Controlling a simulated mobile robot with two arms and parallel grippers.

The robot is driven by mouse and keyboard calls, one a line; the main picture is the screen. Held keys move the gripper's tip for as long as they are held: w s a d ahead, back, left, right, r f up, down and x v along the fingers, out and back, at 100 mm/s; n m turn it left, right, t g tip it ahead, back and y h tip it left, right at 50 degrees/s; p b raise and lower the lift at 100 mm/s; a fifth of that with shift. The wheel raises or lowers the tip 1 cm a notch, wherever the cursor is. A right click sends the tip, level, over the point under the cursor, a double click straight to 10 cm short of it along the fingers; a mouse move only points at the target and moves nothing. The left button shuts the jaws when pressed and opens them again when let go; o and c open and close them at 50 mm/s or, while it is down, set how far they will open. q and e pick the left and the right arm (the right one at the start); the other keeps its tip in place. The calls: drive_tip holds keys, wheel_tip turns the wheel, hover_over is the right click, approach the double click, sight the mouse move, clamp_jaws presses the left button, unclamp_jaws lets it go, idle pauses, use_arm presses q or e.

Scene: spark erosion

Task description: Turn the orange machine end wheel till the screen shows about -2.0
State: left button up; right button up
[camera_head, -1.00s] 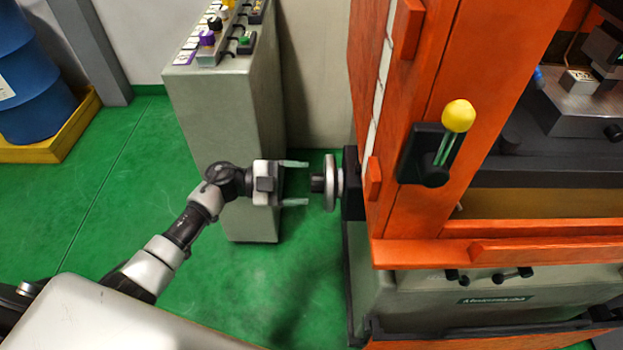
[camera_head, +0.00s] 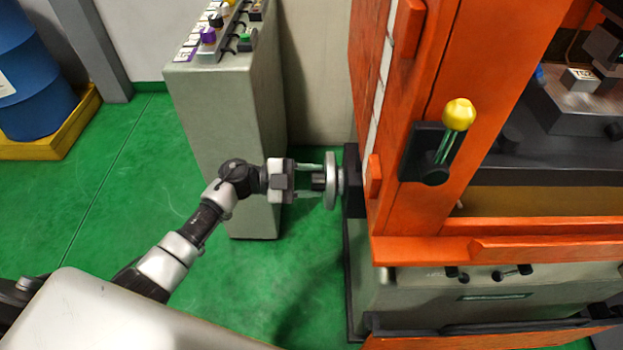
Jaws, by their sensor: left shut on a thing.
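The end wheel (camera_head: 331,181) is a grey disc with a dark hub, seen edge-on at the left side of the orange machine (camera_head: 425,90). It sits on a black mount (camera_head: 353,182). My left gripper (camera_head: 316,181) comes in from the left, level with the wheel. Its two fingers are shut on the wheel's hub, one above it and one below. My right gripper is not in view. No screen with a number can be seen.
A grey control cabinet (camera_head: 225,130) with knobs and buttons on top stands behind my left arm. A lever with a yellow knob (camera_head: 458,114) sticks out from the machine's orange front. A blue barrel (camera_head: 32,80) stands at the far left. Green floor around my arm is clear.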

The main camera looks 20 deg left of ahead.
use_arm(q)
drive_tip(key=shift+f+m, duration=0.15)
drive_tip(key=shift+m, duration=0.25)
drive_tip(key=o, duration=0.9)
drive_tip(key=b+v, duration=0.2)
drive_tip(key=v, duration=0.8)
drive_tip(key=shift+s+a, duration=0.1)
drive_tip(key=shift+a, duration=0.3)
